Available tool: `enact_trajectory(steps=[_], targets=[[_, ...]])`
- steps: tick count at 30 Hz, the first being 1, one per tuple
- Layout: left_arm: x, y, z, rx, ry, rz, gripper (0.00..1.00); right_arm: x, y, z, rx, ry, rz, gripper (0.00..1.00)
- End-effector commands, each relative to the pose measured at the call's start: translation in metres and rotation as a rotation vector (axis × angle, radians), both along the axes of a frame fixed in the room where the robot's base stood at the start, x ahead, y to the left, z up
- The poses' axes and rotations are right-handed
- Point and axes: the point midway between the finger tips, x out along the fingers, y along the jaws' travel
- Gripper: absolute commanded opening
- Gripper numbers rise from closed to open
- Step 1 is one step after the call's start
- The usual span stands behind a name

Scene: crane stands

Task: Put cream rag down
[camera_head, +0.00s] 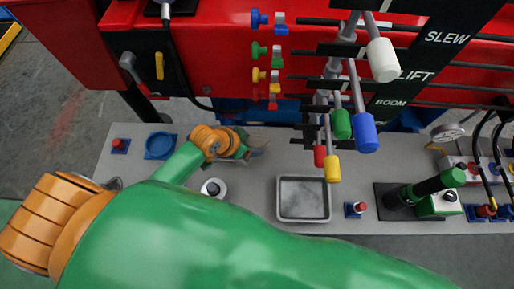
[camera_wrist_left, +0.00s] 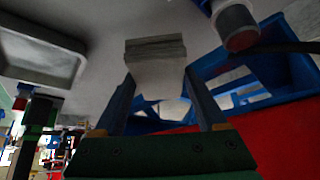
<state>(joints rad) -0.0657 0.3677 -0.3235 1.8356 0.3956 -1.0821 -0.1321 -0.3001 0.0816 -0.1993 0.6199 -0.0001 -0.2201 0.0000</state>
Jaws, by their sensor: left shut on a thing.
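My left gripper (camera_head: 243,147) is over the back of the grey bench, to the left of the hanging levers. In the left wrist view my left gripper (camera_wrist_left: 160,88) is shut on the cream rag (camera_wrist_left: 155,50), which looks like a small folded pad between the fingertips. In the head view the rag is mostly hidden by the gripper and cannot be made out clearly. I cannot tell whether the rag touches the bench. My right gripper is not in view.
A grey tray (camera_head: 279,205) lies right of the gripper, apparently empty. Coloured levers (camera_head: 366,132) hang over the bench (camera_head: 245,205).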

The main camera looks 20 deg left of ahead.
Motion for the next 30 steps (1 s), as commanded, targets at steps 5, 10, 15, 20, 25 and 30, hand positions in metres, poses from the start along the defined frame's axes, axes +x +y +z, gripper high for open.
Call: enact_trajectory(steps=[5,10,15,20,25,30], targets=[[0.017,-0.013,-0.028,-0.001,-0.001,0.001,0.13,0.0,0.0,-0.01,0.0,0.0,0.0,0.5],[0.02,-0.016,-0.059,0.001,0.002,0.001,0.13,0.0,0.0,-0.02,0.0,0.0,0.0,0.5],[0.02,-0.016,-0.063,0.001,-0.001,0.001,0.13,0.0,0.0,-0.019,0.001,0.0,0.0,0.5],[0.02,-0.015,-0.064,0.001,-0.001,0.002,0.13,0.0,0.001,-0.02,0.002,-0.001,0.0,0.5],[0.02,-0.015,-0.065,0.001,0.0,0.002,1.0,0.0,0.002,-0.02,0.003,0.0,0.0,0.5],[0.02,-0.015,-0.065,0.001,0.0,0.002,1.0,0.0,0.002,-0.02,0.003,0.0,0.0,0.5]])
